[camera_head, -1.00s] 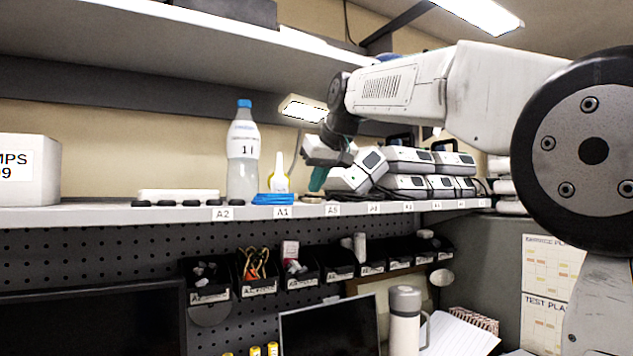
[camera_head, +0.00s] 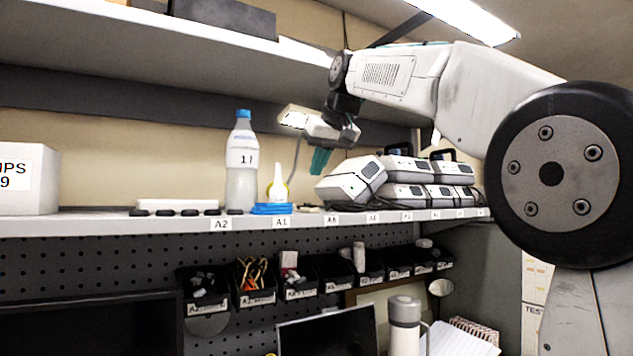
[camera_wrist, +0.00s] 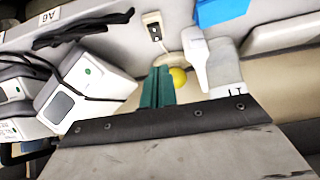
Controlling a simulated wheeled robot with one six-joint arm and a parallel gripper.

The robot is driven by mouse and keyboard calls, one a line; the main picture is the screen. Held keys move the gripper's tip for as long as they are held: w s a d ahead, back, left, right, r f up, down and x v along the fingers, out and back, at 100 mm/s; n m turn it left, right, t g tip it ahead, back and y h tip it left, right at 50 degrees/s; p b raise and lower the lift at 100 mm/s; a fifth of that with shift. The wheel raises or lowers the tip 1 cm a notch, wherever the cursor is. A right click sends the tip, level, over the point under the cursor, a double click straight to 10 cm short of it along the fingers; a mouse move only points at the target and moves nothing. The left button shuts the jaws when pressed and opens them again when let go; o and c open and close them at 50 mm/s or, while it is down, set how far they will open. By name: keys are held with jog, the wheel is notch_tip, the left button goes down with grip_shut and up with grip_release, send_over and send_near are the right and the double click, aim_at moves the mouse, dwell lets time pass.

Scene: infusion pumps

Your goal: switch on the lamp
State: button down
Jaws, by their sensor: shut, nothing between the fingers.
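The lamp (camera_head: 296,117) is a small pale panel under the upper shelf, with a cord hanging below it. I cannot tell for sure whether it is lit. A small beige switch box (camera_wrist: 153,30) with a dark part and a cord shows at the top of the wrist view. My gripper (camera_head: 320,160) has teal fingers, shut and empty, pointing down above the shelf. In the wrist view the fingers (camera_wrist: 158,88) are together, apart from the switch box.
Grey-white pumps (camera_head: 405,180) are stacked right of my gripper. A squeeze bottle (camera_head: 278,188), a blue item (camera_head: 271,209) and a tall clear bottle (camera_head: 242,165) stand to the left.

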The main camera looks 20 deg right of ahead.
jog(key=s+f+v, duration=0.1)
jog(key=v, duration=0.8)
jog(key=shift+s+f, duration=0.15)
jog(key=shift+s, duration=0.05)
jog(key=shift+d, duration=0.1)
jog(key=s+f+m+g, duration=0.1)
jog(key=s+f+g, duration=0.15)
jog(key=f, duration=0.75)
jog(key=s+f+m+g, duration=0.1)
jog(key=s+f, duration=0.2)
jog(key=f, duration=0.6)
jog(key=s+f+g+h, duration=0.1)
jog(key=s+f+g, duration=0.2)
jog(key=s+f, duration=2.3)
jog(key=shift+s+a+f, duration=0.3)
jog(key=shift+a+f, duration=0.2)
jog(key=shift+f, duration=0.35)
